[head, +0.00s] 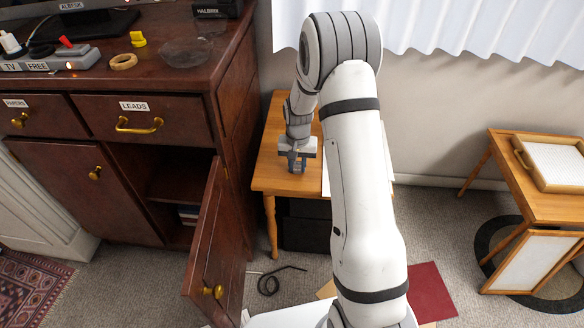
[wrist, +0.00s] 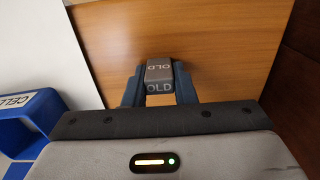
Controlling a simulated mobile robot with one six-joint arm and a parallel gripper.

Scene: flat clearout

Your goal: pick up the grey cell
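The grey cell (wrist: 159,72), marked OLD on its top and its near side, is between the two blue-grey fingers of my gripper (wrist: 159,80) in the wrist view. The fingers lie close against both its sides and look shut on it. In the head view my gripper (head: 298,165) points down over the small wooden table (head: 262,178), near its left part. The cell is mostly hidden there by the fingers. I cannot tell whether its base touches the tabletop.
A blue tray marked CELL (wrist: 38,112) is at the left of the wrist view. A white sheet or board (wrist: 95,45) lies beside the bare wood. The dark cabinet (head: 237,95) stands close left of the table, its lower door (head: 212,245) open. A black cable (head: 270,283) lies on the floor.

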